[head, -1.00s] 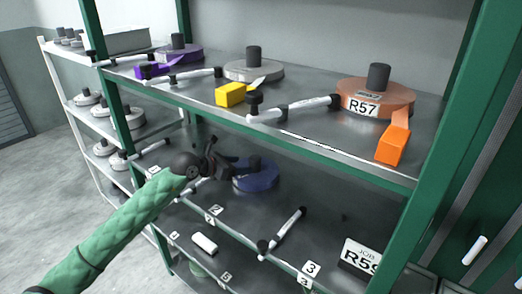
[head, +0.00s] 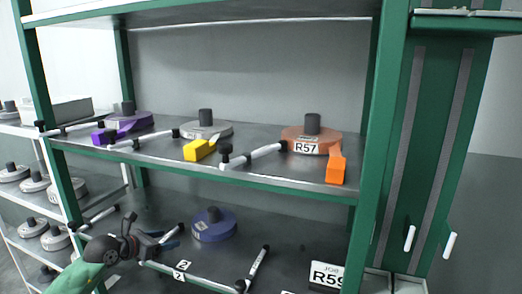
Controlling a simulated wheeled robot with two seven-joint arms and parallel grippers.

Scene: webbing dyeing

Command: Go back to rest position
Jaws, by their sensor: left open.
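My left gripper (head: 174,238) shows at the lower left, at the end of my green-sleeved arm. It is open, in front of the lower shelf (head: 300,238). A dark blue webbing roll (head: 214,226) lies on that shelf, to the right of the gripper and apart from it in the picture. A small blue piece (head: 168,234) shows by the fingers; I cannot tell whether they touch it. My right gripper is not in view.
The upper shelf (head: 255,170) holds a purple roll (head: 132,122), a grey roll with a yellow end (head: 200,149) and an orange roll (head: 318,140) by an R57 card. White bars stick out at the front. A green post (head: 385,150) stands right; a white rack (head: 22,213) stands left.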

